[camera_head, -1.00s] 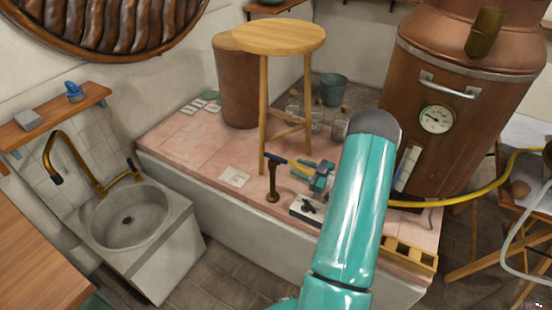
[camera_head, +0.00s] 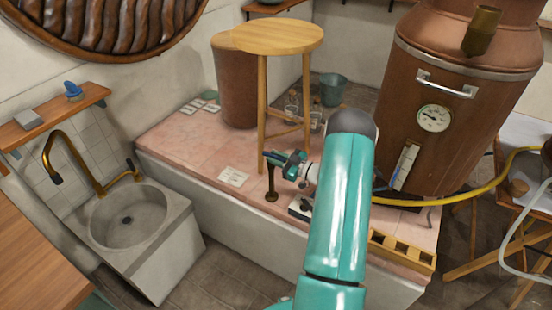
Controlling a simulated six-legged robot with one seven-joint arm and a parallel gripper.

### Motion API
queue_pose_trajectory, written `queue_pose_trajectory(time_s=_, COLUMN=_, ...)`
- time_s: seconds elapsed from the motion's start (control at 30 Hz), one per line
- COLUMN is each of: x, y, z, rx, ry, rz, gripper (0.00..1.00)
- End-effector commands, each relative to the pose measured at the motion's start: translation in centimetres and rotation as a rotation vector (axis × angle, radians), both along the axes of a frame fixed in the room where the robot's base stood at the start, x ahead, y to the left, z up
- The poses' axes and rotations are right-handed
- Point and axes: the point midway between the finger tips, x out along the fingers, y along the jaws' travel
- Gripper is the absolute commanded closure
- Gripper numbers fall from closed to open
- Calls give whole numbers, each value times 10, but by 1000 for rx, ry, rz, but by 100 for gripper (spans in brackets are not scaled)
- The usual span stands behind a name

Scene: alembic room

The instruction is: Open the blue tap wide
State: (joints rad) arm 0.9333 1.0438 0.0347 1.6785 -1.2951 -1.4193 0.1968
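The tap (camera_head: 271,186) is a dark bronze post standing on the pink tiled platform, left of my arm. Its blue lever at the top is mostly hidden by my gripper. My gripper (camera_head: 272,162), with teal and dark fingers, is at the top of the post, level with the lever. It points left and seems to overlap the lever. I cannot tell whether the fingers touch it or are closed on it. How far the tap is turned does not show.
A wooden stool (camera_head: 277,38) stands close behind the tap. A white card (camera_head: 233,177) lies left of it, and a small black-and-white box (camera_head: 301,208) right of it. A copper still (camera_head: 455,95) with a yellow hose (camera_head: 470,188) stands right. A stone sink (camera_head: 130,216) is left.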

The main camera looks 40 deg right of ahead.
Motion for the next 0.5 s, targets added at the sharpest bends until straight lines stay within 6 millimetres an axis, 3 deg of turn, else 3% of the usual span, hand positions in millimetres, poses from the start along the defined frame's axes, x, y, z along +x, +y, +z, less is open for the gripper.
queue_pose_trajectory(time_s=0.03, x=0, y=0, z=0, rx=0, ry=0, rz=0, gripper=89)
queue_pose_trajectory(time_s=0.1, x=0, y=0, z=0, rx=0, ry=0, rz=0, gripper=100)
queue_pose_trajectory(time_s=0.5, x=-1, y=1, z=0, rx=0, ry=2, rz=-48, gripper=100)
